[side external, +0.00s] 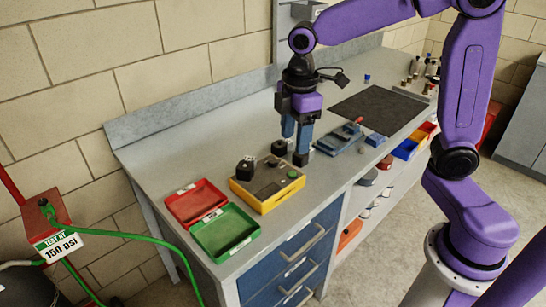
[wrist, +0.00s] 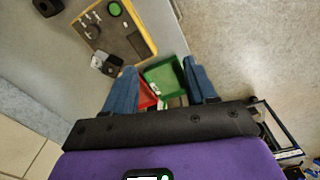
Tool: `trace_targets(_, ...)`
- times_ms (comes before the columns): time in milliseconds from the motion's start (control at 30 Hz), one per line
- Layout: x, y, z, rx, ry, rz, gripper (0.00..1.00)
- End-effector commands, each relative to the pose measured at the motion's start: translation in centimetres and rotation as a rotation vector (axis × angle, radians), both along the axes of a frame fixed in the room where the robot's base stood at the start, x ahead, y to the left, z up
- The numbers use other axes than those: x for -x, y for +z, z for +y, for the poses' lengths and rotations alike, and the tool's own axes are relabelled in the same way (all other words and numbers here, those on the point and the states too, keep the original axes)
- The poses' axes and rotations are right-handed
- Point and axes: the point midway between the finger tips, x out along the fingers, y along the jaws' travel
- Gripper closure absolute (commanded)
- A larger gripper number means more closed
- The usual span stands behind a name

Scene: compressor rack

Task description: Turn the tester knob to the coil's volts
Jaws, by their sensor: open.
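The tester is a yellow box with a dark top (side external: 267,188), on the bench beside the trays; it also shows in the wrist view (wrist: 136,43). A round green button (side external: 292,174) sits on its top, also in the wrist view (wrist: 114,9). Small dark knob-like parts (wrist: 90,22) show beside the button, but their pointer setting is too small to read. A black block-like part (side external: 246,166), perhaps the coil, stands at the tester's left end. My gripper (side external: 295,145) is open, fingers down, near the tester's far right edge; nothing shows between its fingers (wrist: 159,69).
A red tray (side external: 183,208) and a green tray (side external: 211,245) lie left of the tester. A black round part (side external: 279,147) stands behind it. A blue-grey vise-like tool (side external: 338,140) and a dark mat (side external: 378,108) lie to the right. A sign (side external: 58,245) reads "TEST AT 150 psi".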

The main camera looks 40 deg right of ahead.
Motion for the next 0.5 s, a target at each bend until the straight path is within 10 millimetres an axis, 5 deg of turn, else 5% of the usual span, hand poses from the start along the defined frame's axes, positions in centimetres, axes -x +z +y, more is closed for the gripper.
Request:
trace_targets(200,-7.6,0.2,-2.6,0.012,0.049,-0.003,0.44)
trace_targets(500,-12.8,0.2,-6.2,0.021,0.1,-0.005,0.44)
